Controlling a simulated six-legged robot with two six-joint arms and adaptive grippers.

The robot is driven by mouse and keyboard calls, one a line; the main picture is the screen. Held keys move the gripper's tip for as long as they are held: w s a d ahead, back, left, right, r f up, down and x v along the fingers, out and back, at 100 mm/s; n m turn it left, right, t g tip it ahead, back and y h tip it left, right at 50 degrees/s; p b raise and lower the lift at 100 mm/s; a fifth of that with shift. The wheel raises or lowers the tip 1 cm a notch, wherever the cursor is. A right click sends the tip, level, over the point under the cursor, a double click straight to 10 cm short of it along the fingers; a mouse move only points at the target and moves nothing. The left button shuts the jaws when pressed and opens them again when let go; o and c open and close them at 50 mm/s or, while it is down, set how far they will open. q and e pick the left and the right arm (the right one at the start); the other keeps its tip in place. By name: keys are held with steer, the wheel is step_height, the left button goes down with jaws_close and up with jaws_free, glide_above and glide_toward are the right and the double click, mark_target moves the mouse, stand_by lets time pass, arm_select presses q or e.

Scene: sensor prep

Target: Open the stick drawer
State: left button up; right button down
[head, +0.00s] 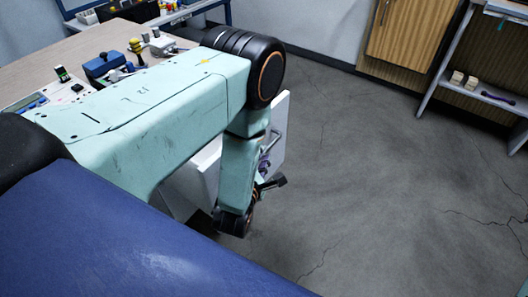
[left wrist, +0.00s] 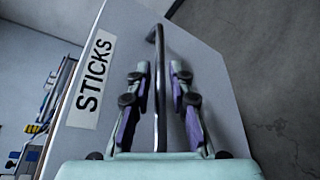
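The stick drawer's pale front (left wrist: 205,75) fills much of the left wrist view and bears a white "STICKS" label (left wrist: 95,78). Its metal bar handle (left wrist: 156,38) runs between the two purple-and-black fingers of my left gripper (left wrist: 159,68). The fingers are open, one on each side of the bar, with gaps showing. In the head view my left gripper (head: 270,181) is low beside the drawer front (head: 282,118), largely hidden behind my arm. The handle (head: 272,141) shows there in part. I cannot tell how far out the drawer stands. My right gripper is not in view.
A worktop (head: 40,58) with a blue box (head: 103,65) and small devices lies at the upper left. A shelf unit (head: 455,75) with a purple item (head: 497,98) stands at the right near a wooden cabinet (head: 410,30). The cracked grey floor (head: 370,170) is clear.

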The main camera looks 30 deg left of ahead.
arm_select(q)
steer(key=v, duration=0.5)
stand_by(0.4)
